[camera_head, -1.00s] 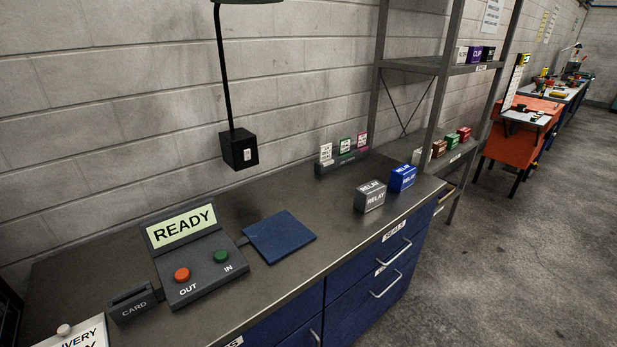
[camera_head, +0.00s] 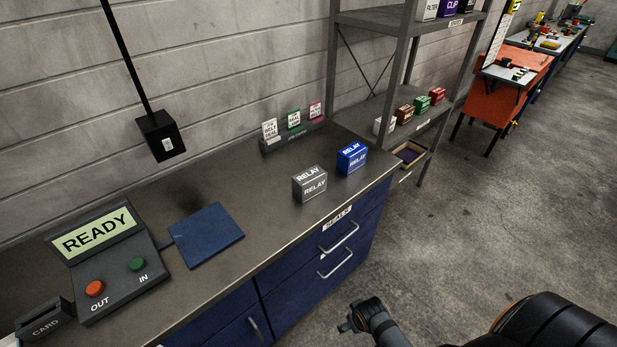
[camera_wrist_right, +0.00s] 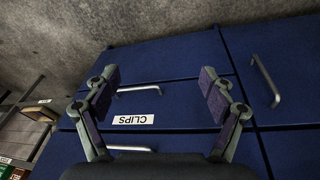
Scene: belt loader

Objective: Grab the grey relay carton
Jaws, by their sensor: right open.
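The grey relay carton (camera_head: 310,184) stands upright on the dark workbench top (camera_head: 262,253), near its front edge. A blue relay carton (camera_head: 352,158) stands just behind it to the right, with a small gap between them. My right gripper (camera_head: 352,318) shows at the bottom of the head view, in front of the bench and apart from the carton. In the right wrist view my right gripper (camera_wrist_right: 160,82) is open and empty, its two fingers spread before blue drawer fronts. The carton is not in that view. My left gripper is not in view.
A control box (camera_head: 108,262) reading READY and a blue pad (camera_head: 207,235) lie left on the bench. A small card stand (camera_head: 293,135) is behind the cartons. A metal shelf (camera_head: 400,70) stands to the right. Drawer handles (camera_head: 338,238) stick out from the bench front.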

